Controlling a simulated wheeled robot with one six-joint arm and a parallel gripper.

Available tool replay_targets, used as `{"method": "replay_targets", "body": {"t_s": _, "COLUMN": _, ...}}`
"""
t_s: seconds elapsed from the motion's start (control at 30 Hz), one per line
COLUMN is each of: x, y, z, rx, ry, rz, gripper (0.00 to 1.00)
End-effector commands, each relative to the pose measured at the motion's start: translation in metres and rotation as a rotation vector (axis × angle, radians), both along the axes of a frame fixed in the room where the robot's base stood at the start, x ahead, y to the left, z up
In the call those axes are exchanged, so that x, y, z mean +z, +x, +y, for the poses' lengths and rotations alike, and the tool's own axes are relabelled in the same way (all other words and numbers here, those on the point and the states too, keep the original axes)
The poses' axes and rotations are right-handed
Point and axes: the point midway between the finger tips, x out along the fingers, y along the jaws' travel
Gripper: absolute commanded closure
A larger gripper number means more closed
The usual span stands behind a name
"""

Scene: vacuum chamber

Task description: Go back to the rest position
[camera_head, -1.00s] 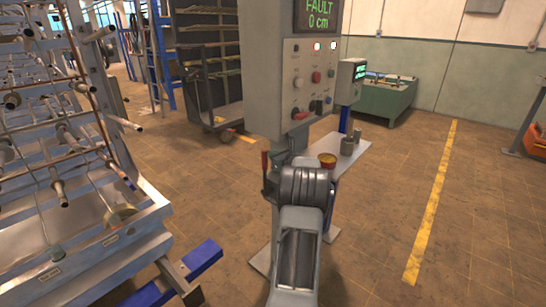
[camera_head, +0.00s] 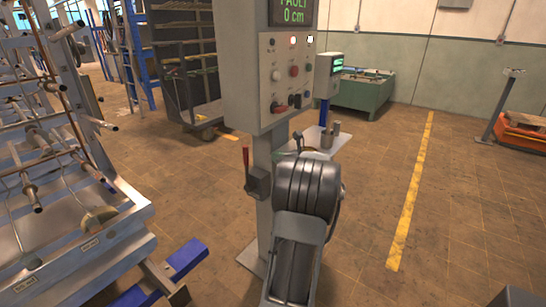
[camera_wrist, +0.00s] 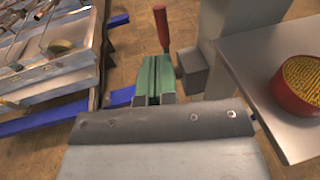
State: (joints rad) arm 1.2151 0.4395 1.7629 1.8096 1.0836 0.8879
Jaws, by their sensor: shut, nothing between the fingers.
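My gripper shows in the wrist view with its two green fingers (camera_wrist: 154,76) closed together and nothing between them. It points toward the red-handled lever (camera_wrist: 161,28) on the post and looks apart from it. In the head view my arm stands in front of the control box post, and it hides my gripper. The grey control box (camera_head: 270,90) has buttons and lit lamps, with a partly cut-off green display (camera_head: 292,12) above. The lever's red handle (camera_head: 246,158) also shows left of my arm.
A small shelf (camera_wrist: 245,55) on the right in the wrist view holds a red bowl (camera_wrist: 300,86) of yellow pieces. A metal rack (camera_head: 75,240) with blue feet stands at left. An orange lift (camera_head: 525,130) stands far right. The floor around the yellow line (camera_head: 411,195) is clear.

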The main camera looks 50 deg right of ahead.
Motion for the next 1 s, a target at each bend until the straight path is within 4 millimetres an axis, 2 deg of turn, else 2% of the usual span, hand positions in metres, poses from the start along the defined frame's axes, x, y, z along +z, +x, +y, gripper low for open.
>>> {"method": "replay_targets", "body": {"t_s": 0.8, "x": 0.000, "y": -0.003, "z": -0.001, "rx": 0.001, "ry": -0.041, "rz": 0.010, "gripper": 1.00}}
{"method": "replay_targets", "body": {"t_s": 0.87, "x": -0.008, "y": -0.004, "z": 0.003, "rx": 0.030, "ry": -0.113, "rz": 0.062, "gripper": 1.00}}
{"method": "replay_targets", "body": {"t_s": 0.97, "x": -0.047, "y": -0.012, "z": 0.027, "rx": 0.151, "ry": -0.242, "rz": 0.229, "gripper": 1.00}}
{"method": "replay_targets", "body": {"t_s": 1.0, "x": -0.059, "y": -0.017, "z": 0.042, "rx": 0.223, "ry": -0.313, "rz": 0.303, "gripper": 1.00}}
